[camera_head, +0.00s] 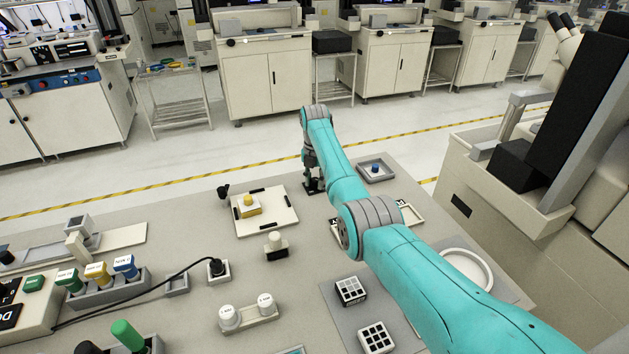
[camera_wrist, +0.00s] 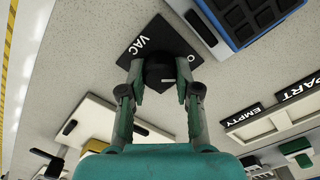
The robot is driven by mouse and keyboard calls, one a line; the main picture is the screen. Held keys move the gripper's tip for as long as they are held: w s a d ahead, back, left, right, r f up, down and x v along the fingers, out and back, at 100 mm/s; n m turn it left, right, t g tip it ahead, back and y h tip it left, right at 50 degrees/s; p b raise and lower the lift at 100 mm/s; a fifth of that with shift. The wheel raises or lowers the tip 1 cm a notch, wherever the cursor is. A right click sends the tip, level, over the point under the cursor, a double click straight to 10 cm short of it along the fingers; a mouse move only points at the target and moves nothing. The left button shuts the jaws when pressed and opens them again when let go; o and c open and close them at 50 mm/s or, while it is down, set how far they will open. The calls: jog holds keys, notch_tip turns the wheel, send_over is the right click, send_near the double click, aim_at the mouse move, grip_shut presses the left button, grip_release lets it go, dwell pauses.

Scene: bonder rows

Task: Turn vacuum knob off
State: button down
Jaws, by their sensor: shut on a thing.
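The vacuum knob (camera_wrist: 158,68) is a round black knob on a black plate (camera_wrist: 152,35) with white "VAC" lettering in the wrist view. A small pale mark shows on the knob. More lettering on the plate is partly hidden behind my finger. My gripper (camera_wrist: 160,78) is shut on the knob, with one finger on each side of it. In the head view my gripper (camera_head: 313,182) reaches down to the plate on the grey bench; the knob is hidden there behind my gripper.
A white board with a yellow block (camera_head: 250,207) lies to the left of the knob. A grey tray with a blue-topped piece (camera_head: 376,168) is to the right. Trays labelled "EMPTY" and "PART" (camera_wrist: 275,108) are nearby. A tall machine (camera_head: 560,180) stands at the right.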

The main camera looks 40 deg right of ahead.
aim_at(314, 180)
jog(key=c, duration=0.8)
grip_release()
jog(key=shift+r, duration=0.1)
notch_tip(314, 180, up, 12)
jog(key=shift+f, duration=0.1)
